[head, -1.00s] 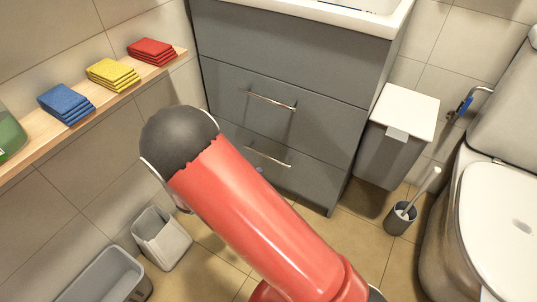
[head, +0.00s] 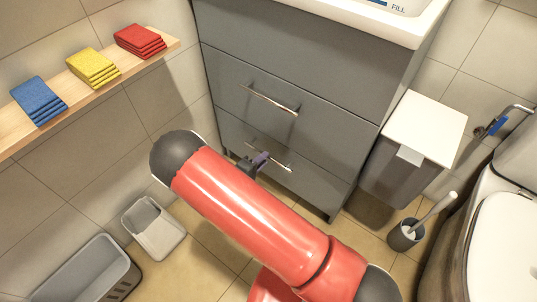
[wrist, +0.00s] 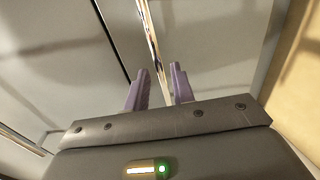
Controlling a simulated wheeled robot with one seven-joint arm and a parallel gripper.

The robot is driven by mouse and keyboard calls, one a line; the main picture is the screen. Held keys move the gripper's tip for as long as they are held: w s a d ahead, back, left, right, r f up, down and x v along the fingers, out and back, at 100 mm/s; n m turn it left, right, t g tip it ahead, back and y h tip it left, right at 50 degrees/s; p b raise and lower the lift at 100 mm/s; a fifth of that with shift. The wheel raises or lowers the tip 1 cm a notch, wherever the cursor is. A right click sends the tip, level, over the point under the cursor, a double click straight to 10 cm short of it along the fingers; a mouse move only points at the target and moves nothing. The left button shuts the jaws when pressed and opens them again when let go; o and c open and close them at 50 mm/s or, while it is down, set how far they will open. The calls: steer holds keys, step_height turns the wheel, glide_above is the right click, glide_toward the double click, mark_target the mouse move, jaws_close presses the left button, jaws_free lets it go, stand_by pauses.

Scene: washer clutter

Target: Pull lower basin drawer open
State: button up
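The lower basin drawer (head: 310,178) is a grey front in the vanity and looks closed. Its thin metal bar handle (head: 282,164) is partly hidden by my gripper (head: 259,160). In the wrist view, my gripper (wrist: 160,72) has its two purple fingers apart. The handle (wrist: 153,35) runs lengthwise between the fingers in that picture. A gap shows on each side of it; I cannot tell how deep between the fingers it sits. My red arm covers the floor in front of the vanity.
The upper drawer (head: 320,125) with its handle (head: 270,100) is directly above. A grey bin (head: 395,175) and a toilet brush (head: 405,235) stand to the right, beside the toilet (head: 490,250). A small bin (head: 155,230) and a grey basket (head: 90,275) are on the floor at left.

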steer(key=shift+x, duration=1.65)
steer(key=shift+c, duration=0.4)
jaws_close()
